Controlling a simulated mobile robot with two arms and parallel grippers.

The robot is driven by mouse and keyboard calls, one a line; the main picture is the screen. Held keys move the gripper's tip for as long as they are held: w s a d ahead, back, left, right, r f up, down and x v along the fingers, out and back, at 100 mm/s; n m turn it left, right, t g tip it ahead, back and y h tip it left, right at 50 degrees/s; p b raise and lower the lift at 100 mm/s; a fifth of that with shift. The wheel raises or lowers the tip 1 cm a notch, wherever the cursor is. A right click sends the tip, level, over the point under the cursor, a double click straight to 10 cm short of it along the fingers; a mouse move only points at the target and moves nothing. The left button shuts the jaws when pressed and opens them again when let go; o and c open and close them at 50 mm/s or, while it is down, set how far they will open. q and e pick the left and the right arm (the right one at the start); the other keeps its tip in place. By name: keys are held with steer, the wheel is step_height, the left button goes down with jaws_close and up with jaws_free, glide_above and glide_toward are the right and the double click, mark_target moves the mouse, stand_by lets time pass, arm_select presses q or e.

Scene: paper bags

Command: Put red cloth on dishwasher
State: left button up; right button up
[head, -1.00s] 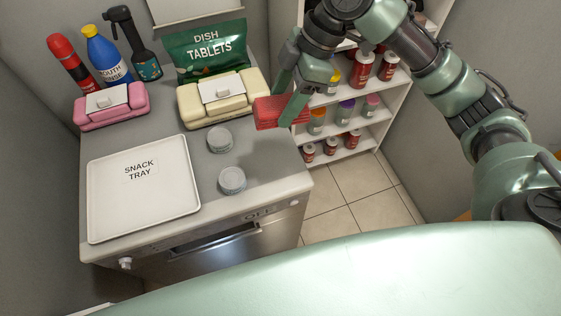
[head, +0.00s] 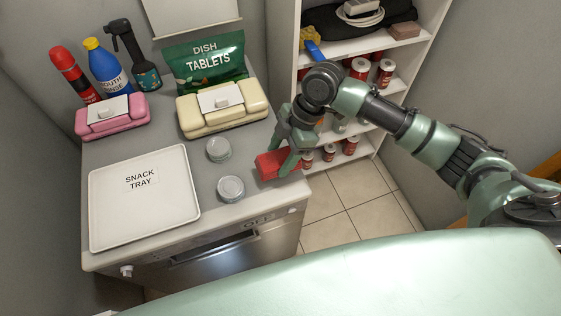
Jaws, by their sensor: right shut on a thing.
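The red cloth (head: 268,167) is a small folded block at the right edge of the dishwasher's grey top. My right gripper (head: 284,158) is shut on it, with a green finger across its right side. The cloth is low over the top; I cannot tell whether it touches the surface. The dishwasher (head: 245,198) has a steel front with a handle below. My left gripper is not in view.
On the top are a white snack tray (head: 105,230), two round grey lids (head: 231,188), a cream wipes pack (head: 235,120), a pink pack (head: 113,129), a green dish tablets bag (head: 205,62) and several bottles. A white shelf (head: 380,135) stands at right.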

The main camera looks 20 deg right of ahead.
mark_target(281, 164)
steer(key=shift+f, duration=2)
steer(key=shift+f, duration=0.1)
steer(key=o, duration=1.2)
steer(key=b+v, duration=0.1)
steer(key=v, duration=1.1)
